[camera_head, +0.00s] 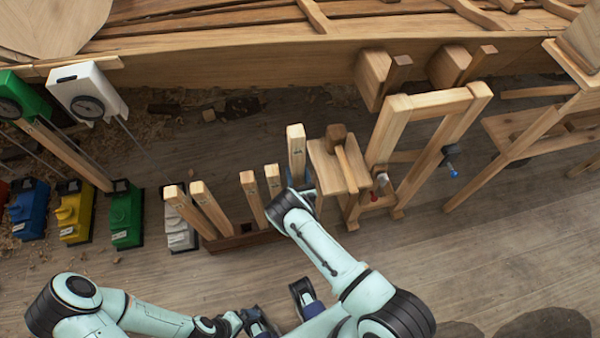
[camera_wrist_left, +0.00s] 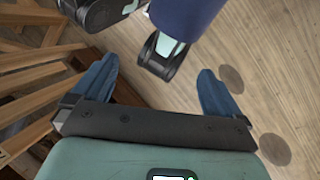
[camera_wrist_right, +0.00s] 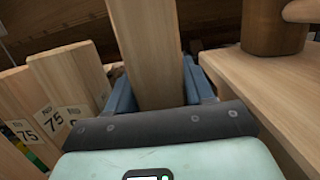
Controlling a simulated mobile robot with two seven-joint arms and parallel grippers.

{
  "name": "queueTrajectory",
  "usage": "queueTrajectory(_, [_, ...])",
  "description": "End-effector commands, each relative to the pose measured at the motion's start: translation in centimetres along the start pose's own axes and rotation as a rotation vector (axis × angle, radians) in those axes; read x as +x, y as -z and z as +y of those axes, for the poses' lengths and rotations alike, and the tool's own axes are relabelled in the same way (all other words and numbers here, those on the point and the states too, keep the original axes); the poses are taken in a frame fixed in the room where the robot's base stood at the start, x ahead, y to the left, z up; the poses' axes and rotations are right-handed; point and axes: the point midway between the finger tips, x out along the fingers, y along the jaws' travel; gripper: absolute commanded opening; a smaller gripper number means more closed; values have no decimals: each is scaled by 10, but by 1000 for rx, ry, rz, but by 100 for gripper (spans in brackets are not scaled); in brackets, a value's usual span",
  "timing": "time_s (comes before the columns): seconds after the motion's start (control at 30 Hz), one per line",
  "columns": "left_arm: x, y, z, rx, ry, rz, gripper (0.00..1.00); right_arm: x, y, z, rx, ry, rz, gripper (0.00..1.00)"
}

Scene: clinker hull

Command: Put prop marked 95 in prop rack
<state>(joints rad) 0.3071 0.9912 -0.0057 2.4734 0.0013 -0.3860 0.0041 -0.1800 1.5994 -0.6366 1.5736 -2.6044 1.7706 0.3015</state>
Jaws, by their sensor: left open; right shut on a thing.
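My right gripper (camera_wrist_right: 160,78) is shut on a tall wooden prop (camera_wrist_right: 145,40). In the head view this prop (camera_head: 296,150) stands nearly upright, just right of the other props; its lower end and its number are hidden. The prop rack (camera_head: 243,241) is a low, dark reddish-brown piece on the floor, partly hidden by my right arm. Several props (camera_head: 200,205) stand in it at differing heights. In the right wrist view two neighbouring props (camera_wrist_right: 72,82) carry labels reading 75. My left gripper (camera_wrist_left: 158,72) is open and empty above the floor.
A small wooden bench with a mallet (camera_head: 338,150) stands close right of the held prop, beside a wooden frame (camera_head: 430,105). The hull (camera_head: 230,60) runs across the back. Coloured bases (camera_head: 125,215) stand at left. Floor at lower right is clear.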

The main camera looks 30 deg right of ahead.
Motion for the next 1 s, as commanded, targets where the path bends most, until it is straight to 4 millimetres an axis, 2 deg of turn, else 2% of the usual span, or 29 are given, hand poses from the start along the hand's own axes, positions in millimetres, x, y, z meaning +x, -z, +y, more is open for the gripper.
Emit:
queueTrajectory(0.27, [15,1,-5,-1,0,0,100,-3,18,-1,0,2,-5,0])
queueTrajectory(1.0, [43,20,-9,4,-11,53,100,-13,66,0,-1,2,-4,0])
